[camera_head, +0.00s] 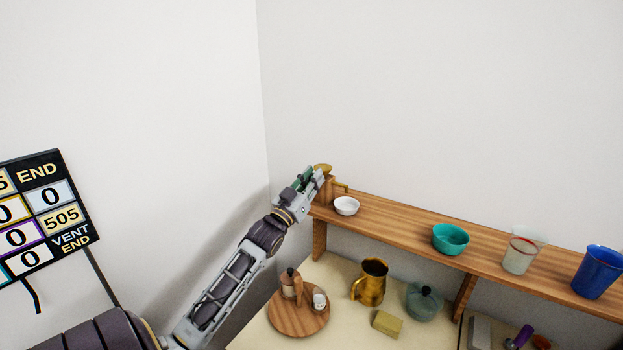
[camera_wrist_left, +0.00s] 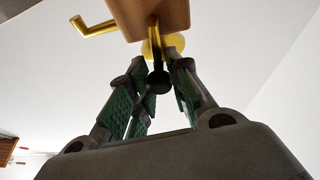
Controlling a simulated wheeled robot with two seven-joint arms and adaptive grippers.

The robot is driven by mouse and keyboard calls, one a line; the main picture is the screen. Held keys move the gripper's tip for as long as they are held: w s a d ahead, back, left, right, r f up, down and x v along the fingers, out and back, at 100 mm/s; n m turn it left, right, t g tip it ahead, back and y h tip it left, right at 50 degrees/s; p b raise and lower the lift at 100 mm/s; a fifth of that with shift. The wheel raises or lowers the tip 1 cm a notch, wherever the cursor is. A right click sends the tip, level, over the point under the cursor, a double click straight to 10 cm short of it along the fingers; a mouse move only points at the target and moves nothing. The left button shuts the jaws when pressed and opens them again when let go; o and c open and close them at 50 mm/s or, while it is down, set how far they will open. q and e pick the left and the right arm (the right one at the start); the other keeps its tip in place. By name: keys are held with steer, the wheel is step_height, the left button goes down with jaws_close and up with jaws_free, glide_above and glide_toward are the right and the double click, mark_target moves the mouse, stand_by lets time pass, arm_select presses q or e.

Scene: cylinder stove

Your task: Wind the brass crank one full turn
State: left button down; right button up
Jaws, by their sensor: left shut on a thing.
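A small wooden block-shaped device (camera_head: 326,190) stands at the left end of the wooden shelf, with a brass disc (camera_head: 323,168) on top and a bent brass piece (camera_head: 341,186) sticking out to the right. In the left wrist view the wooden body (camera_wrist_left: 150,14) is at the top, with the bent brass piece (camera_wrist_left: 93,27) to its left. An arm with a dark knob (camera_wrist_left: 158,80) comes from the body, apparently the crank. My left gripper (camera_head: 306,180) is shut on the knob; its green-padded fingers partly hide it. My right gripper is not in view.
The shelf (camera_head: 390,219) also bears a white bowl (camera_head: 346,205), a teal bowl (camera_head: 450,239), a clear cup (camera_head: 521,255) and a blue cup (camera_head: 597,272). Below are a brass mug (camera_head: 371,282) and a round wooden tray (camera_head: 290,323). A number board (camera_head: 45,215) stands at left.

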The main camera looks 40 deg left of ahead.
arm_select(q)
steer(key=shift+d+m+h, duration=0.2)
steer(key=shift+m+h, duration=0.2)
steer(key=shift+m, duration=0.6)
steer(key=shift+d+f+m+h+p, duration=0.1)
steer(key=shift+d+m+h+p, duration=0.15)
steer(key=shift+m+h+p, duration=0.5)
steer(key=shift+w+d+f+m+g+h+p, duration=0.15)
steer(key=shift+m+h+p, duration=0.1)
steer(key=shift+m, duration=0.55)
steer(key=shift+s+d+m+g+h+p, duration=0.1)
steer(key=shift+d+m+g+h+p, duration=0.15)
steer(key=shift+m, duration=0.5)
steer(key=shift+w+d+f+m+g+h+p, duration=0.15)
steer(key=shift+m+h, duration=0.1)
steer(key=shift+m, duration=0.55)
steer(key=c, duration=1.3)
jaws_free()
steer(key=shift+s, duration=0.1)
steer(key=v, duration=1.2)
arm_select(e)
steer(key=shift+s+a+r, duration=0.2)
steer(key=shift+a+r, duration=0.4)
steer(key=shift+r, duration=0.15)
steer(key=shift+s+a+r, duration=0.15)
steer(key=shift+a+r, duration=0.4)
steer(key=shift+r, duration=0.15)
